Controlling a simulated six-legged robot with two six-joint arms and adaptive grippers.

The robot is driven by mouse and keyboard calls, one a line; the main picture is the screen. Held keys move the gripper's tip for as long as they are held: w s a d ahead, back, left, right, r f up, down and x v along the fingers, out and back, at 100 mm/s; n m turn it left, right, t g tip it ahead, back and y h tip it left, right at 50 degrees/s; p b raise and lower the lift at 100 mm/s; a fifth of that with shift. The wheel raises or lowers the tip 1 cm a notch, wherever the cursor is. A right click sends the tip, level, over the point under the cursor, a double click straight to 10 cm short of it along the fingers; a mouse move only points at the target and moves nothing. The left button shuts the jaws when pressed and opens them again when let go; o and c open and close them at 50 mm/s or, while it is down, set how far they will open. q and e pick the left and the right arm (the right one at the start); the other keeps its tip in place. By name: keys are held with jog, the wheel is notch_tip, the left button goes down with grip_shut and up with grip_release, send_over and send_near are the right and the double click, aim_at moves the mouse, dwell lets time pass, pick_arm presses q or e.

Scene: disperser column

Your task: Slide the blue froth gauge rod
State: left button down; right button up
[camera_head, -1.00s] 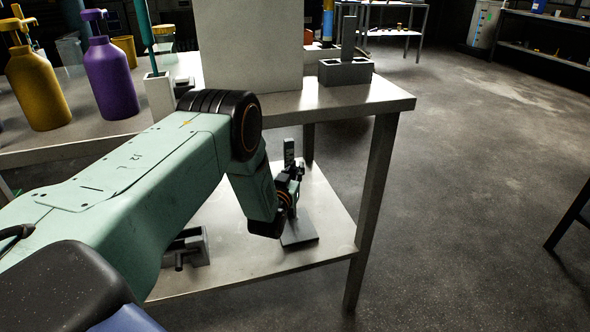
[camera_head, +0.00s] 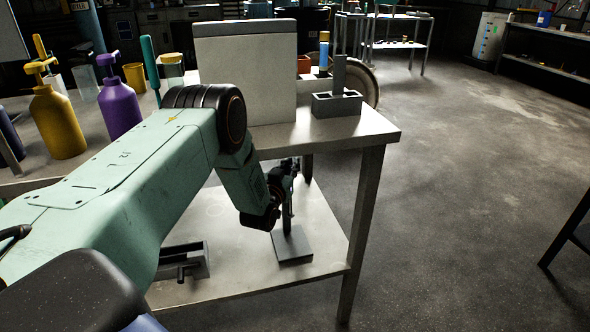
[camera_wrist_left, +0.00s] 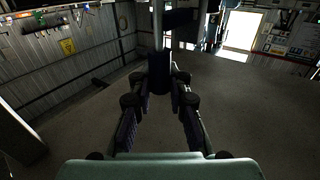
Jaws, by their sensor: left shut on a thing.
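My left gripper (camera_head: 285,178) is at a thin upright post (camera_head: 287,214) that rises from a grey base plate (camera_head: 292,246) on the lower shelf. In the left wrist view my left gripper's fingers (camera_wrist_left: 160,84) are closed around a dark blue piece of the rod (camera_wrist_left: 158,76), and a dark upright bar continues above it. The post's top is hidden behind the gripper in the head view, and the blue colour cannot be made out there. My right gripper is not in view.
The tabletop edge (camera_head: 370,130) overhangs the lower shelf, with a table leg (camera_head: 358,235) to the right. A grey bracket (camera_head: 185,262) lies on the shelf at left. A grey block (camera_head: 337,104) stands on the tabletop. Open floor (camera_head: 460,220) lies to the right.

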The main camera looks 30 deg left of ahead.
pick_arm(q)
jog(key=shift+s+d+r, duration=0.15)
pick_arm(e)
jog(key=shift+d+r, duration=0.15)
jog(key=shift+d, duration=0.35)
pick_arm(q)
jog(key=c, duration=1.6)
grip_release()
jog(key=shift+r, duration=0.2)
jog(key=o, duration=0.3)
jog(key=shift+a, duration=0.2)
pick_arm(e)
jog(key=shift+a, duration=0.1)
